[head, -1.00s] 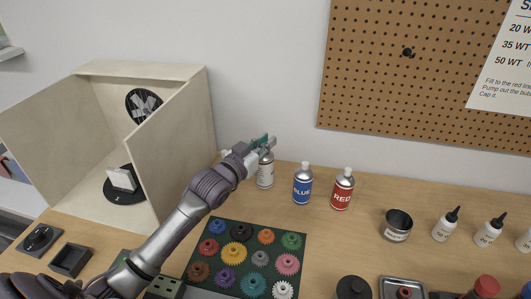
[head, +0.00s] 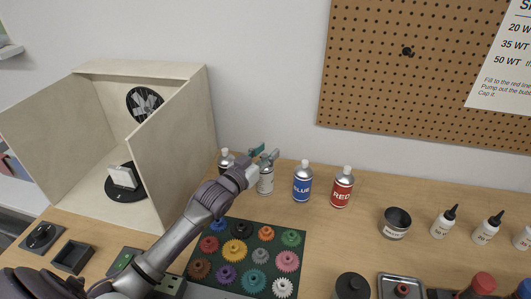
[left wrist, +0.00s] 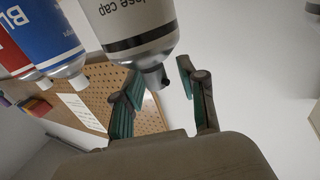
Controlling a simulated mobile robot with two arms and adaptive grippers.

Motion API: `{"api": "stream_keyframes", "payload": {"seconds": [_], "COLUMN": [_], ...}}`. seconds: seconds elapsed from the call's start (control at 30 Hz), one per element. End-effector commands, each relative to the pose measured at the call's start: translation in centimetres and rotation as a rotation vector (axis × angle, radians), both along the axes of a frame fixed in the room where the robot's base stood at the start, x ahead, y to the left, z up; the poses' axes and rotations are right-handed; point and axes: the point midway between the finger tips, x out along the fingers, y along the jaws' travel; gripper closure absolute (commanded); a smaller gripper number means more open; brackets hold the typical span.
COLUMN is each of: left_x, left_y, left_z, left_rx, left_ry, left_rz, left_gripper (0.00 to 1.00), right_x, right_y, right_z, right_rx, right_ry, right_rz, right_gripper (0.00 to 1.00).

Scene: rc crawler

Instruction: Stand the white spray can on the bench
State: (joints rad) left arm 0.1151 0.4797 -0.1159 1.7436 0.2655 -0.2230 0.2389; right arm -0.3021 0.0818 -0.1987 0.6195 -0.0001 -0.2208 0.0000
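The white spray can (head: 265,182) stands upright on the wooden bench (head: 355,238), left of the blue can. Its grey shoulder and nozzle are partly hidden by my gripper in the head view. My left gripper (head: 265,152) is open at the top of the can, its two green-padded fingers apart. In the left wrist view the white can (left wrist: 135,25) appears upside down, with its nozzle near the gap between the open fingers (left wrist: 160,85). I see no finger closed on it. My right gripper is not in view.
A blue can (head: 302,185) and a red can (head: 342,188) stand to the right. Another can (head: 226,160) stands left, by the open wooden booth (head: 170,150). A gear mat (head: 251,224) lies in front. A metal cup (head: 396,224) stands further right.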

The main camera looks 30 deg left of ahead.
Motion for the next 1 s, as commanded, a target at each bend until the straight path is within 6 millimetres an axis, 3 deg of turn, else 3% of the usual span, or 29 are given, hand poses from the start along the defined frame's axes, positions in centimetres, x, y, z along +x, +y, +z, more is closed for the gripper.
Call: {"api": "stream_keyframes", "payload": {"seconds": [0.27,0.37,0.8,1.0], "left_x": [0.0,-0.9,-9.7,-11.6], "left_y": [0.0,0.1,1.3,1.6], "left_z": [0.4,0.1,0.1,0.3], "left_rx": [0.000,0.000,0.001,0.001], "left_ry": [-0.001,0.000,0.002,0.000], "left_rz": [0.000,0.000,-0.001,0.000], "left_gripper": [0.58,0.58,0.58,0.58], "right_x": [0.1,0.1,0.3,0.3], "right_y": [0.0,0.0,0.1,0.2], "right_z": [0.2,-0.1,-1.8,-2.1], "right_rx": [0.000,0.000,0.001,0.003], "right_ry": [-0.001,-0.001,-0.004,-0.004], "right_rz": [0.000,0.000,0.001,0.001], "right_gripper": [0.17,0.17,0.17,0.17]}}
